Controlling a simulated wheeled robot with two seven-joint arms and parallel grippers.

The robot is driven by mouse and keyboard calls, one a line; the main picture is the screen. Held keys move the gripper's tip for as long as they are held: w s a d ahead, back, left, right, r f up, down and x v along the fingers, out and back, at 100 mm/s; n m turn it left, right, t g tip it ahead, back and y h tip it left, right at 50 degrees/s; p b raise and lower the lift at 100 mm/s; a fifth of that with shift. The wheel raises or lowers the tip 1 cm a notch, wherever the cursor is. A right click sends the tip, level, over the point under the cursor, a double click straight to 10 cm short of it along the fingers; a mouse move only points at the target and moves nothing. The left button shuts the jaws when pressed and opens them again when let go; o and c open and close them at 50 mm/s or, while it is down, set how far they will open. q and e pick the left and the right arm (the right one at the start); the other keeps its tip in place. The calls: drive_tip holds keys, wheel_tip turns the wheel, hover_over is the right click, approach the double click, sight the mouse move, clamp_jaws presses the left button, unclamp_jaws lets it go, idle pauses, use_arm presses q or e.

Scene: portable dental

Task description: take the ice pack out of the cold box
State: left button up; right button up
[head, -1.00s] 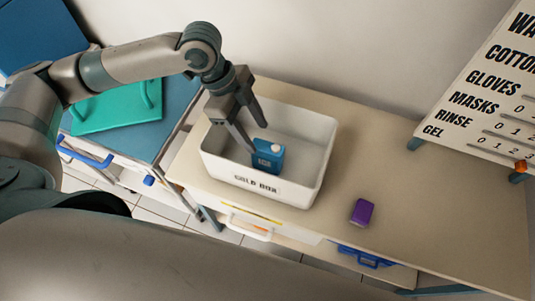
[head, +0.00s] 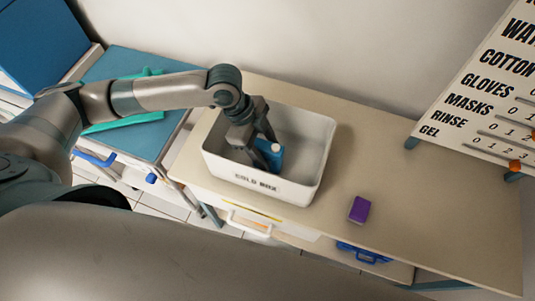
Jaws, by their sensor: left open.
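The white cold box (head: 245,181) stands open on the beige table, its label facing the front. The blue ice pack (head: 275,159) with a white cap is upright inside, towards the left of the box. My left gripper (head: 268,155) reaches down into the box with its fingers open at the ice pack. One finger covers the left part of the pack, and I cannot tell whether the fingers touch it. My right gripper is out of view.
A purple box (head: 360,209) sits on the table to the right. A printed board (head: 480,95) with item names stands at the right. A teal tray (head: 125,122) lies on the left cabinet, partly behind my arm. The table right of the cold box is mostly clear.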

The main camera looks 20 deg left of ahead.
sight(276, 147)
use_arm(q)
drive_tip(key=p+x, duration=0.2)
drive_tip(key=x, duration=0.1)
drive_tip(key=shift+s+d+f, duration=0.1)
drive_tip(key=shift+s+f, duration=0.05)
drive_tip(key=shift+f, duration=0.1)
drive_tip(key=shift+d+f, duration=0.25)
drive_tip(key=shift+f, duration=0.45)
drive_tip(key=shift+c, duration=0.6)
clamp_jaws()
drive_tip(key=shift+r, duration=0.1)
wheel_tip(276, 147, up, 10)
drive_tip(key=shift+f+b, duration=0.1)
drive_tip(key=shift+b, duration=1.1)
